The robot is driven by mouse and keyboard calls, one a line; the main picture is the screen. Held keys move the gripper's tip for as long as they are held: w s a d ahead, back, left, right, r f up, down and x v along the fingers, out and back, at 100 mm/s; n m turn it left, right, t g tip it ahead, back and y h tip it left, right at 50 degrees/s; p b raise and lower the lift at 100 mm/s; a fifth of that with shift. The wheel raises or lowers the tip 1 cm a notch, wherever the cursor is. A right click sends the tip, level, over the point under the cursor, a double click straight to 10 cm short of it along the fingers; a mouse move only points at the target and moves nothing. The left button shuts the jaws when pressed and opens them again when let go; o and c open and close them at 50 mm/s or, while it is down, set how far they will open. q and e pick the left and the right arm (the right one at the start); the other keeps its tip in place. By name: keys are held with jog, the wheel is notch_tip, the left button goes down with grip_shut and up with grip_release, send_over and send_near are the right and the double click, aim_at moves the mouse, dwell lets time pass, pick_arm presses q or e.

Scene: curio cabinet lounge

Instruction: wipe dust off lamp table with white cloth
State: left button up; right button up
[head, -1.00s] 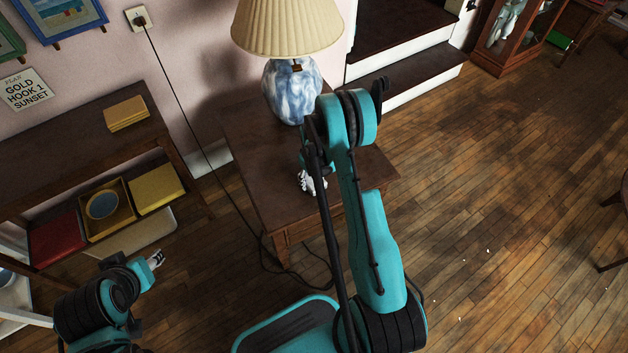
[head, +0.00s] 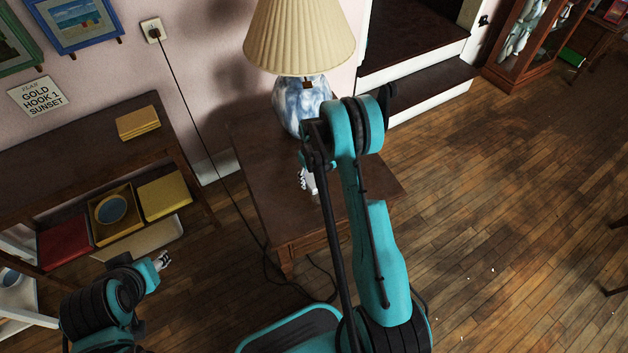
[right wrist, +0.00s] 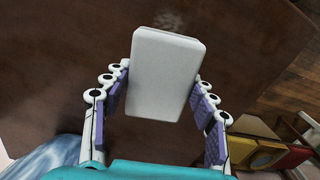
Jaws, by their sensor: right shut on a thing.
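The dark brown lamp table (head: 262,203) stands against the wall. A blue and white lamp (head: 290,105) with a pleated cream shade stands at its back. My right gripper (head: 307,183) is low over the table in front of the lamp, partly hidden by my own arm. In the right wrist view, the right gripper (right wrist: 164,75) is shut on the white cloth (right wrist: 165,62), which looks like a flat, stiff block. A faint pale dust patch (right wrist: 170,20) shows on the tabletop just beyond the cloth. My left gripper (head: 163,260) is small, away from the table; its opening is unclear.
A low shelf (head: 60,175) on the left holds yellow and red boxes. A black cord (head: 208,160) runs from the wall outlet down beside the table. White steps (head: 425,95) and a glass cabinet (head: 525,45) stand behind. The wooden floor at right is mostly clear.

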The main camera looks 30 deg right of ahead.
pick_arm(q)
jog(key=shift+s+d+r+p, duration=0.25)
jog(key=shift+r+p, duration=0.3)
jog(key=shift+r, duration=0.1)
pick_arm(e)
jog(key=shift+r, duration=1.35)
jog(key=shift+s, duration=0.1)
